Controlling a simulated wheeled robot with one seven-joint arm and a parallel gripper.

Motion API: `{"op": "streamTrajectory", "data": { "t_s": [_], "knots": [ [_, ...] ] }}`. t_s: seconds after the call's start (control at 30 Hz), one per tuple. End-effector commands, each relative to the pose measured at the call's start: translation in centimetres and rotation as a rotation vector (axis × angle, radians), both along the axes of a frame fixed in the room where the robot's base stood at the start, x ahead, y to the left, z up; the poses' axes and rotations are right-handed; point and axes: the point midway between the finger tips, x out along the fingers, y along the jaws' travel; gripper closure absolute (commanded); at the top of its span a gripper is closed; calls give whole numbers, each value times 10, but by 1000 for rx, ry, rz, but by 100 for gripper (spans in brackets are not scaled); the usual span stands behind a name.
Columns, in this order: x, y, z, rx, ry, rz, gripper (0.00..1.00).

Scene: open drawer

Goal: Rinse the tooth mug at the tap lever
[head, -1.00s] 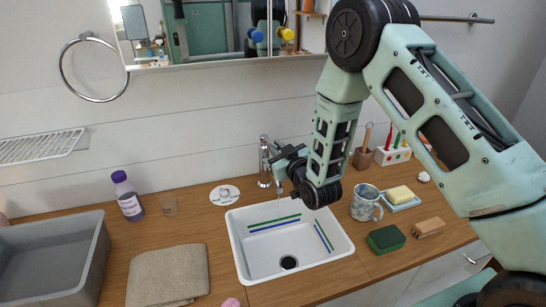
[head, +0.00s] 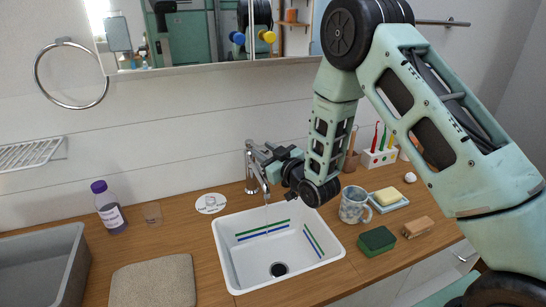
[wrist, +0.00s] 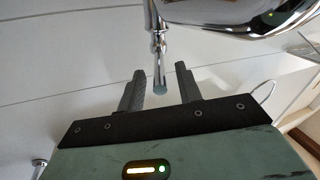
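The tooth mug (head: 353,206), grey-blue and patterned with a handle, stands upright on the wooden counter right of the sink. The chrome tap (head: 251,170) stands behind the sink, its spout over the basin. My gripper (head: 262,156) is at the top of the tap, apart from the mug. In the wrist view my gripper (wrist: 161,80) is open. The thin tap lever (wrist: 158,50) reaches in between the fingers, with a gap visible on both sides. A faint streak hangs below the spout; I cannot tell surely whether it is water.
The white sink (head: 229,270) has a dark drain. A green sponge (head: 377,241), a wooden brush (head: 418,227) and a soap dish (head: 391,204) with yellow soap lie near the mug. A purple-capped bottle (head: 109,208), a clear cup (head: 152,213) and a grey tub (head: 75,265) are at left.

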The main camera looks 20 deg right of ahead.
Motion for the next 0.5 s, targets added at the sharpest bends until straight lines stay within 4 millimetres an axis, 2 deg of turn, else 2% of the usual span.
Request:
{"op": "streamTrajectory", "data": {
  "t_s": [0.17, 0.5],
  "knots": [
    [-18, -7, -3, -1, 2, -1, 65],
    [-87, -28, -3, 0, 1, -2, 65]
  ]
}}
